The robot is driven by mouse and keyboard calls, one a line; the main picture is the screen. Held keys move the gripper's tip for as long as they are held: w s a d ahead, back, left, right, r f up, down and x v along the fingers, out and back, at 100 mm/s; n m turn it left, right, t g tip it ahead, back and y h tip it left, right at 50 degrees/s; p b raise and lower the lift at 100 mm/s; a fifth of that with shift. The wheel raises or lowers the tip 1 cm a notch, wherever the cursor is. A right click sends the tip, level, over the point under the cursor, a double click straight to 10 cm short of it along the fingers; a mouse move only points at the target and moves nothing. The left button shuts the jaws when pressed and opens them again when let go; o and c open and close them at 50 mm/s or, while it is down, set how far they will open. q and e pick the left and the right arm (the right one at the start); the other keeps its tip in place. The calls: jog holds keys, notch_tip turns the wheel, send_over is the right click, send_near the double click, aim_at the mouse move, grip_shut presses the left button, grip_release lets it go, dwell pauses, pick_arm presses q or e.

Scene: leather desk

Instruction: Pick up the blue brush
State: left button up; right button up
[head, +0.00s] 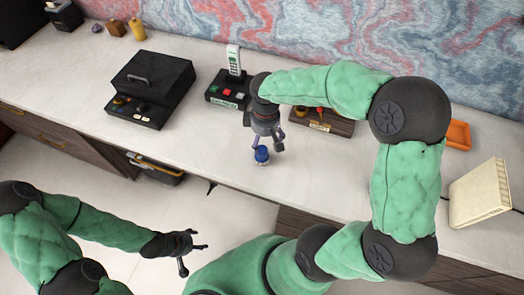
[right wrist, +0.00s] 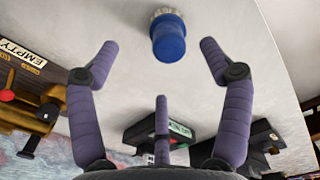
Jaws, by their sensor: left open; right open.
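The blue brush (head: 261,155) stands on the white desk top near its front edge, with pale bristles at one end. My right gripper (head: 268,143) is open just above and beside it in the head view. In the right wrist view the brush (right wrist: 169,42) lies between and slightly beyond the two spread purple fingertips of my right gripper (right wrist: 158,50), with visible gaps on both sides. My left gripper (head: 196,260) is open and empty, low in front of the desk and away from the brush.
A black case (head: 150,88) stands left on the desk top. A button box with a phone (head: 228,88) and a wooden tray (head: 335,125) are behind my right gripper. An orange tray (head: 458,134) and a cream box (head: 480,193) are at right. The desk around the brush is clear.

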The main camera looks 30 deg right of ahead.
aim_at(263, 150)
notch_tip(263, 150, down, 4)
jog(key=shift+f+b, duration=0.15)
jog(key=shift+b, duration=0.5)
jog(key=f+b, duration=0.2)
jog(key=f, duration=0.1)
jog(key=f+b, duration=0.1)
jog(key=f, duration=0.1)
jog(key=shift+s+a, duration=0.1)
jog(key=shift+a, duration=0.3)
jog(key=c, duration=1.4)
jog(key=shift+r+p, duration=0.65)
jog(key=shift+r, duration=0.1)
notch_tip(263, 150, up, 2)
jog(key=shift+r+p, duration=0.1)
jog(key=shift+p, duration=0.6)
jog(key=s+a+r+p, duration=0.5)
jog(key=s+a+r, duration=0.4)
jog(key=s, duration=0.2)
jog(key=shift+r, duration=0.2)
jog(key=shift+w, duration=0.15)
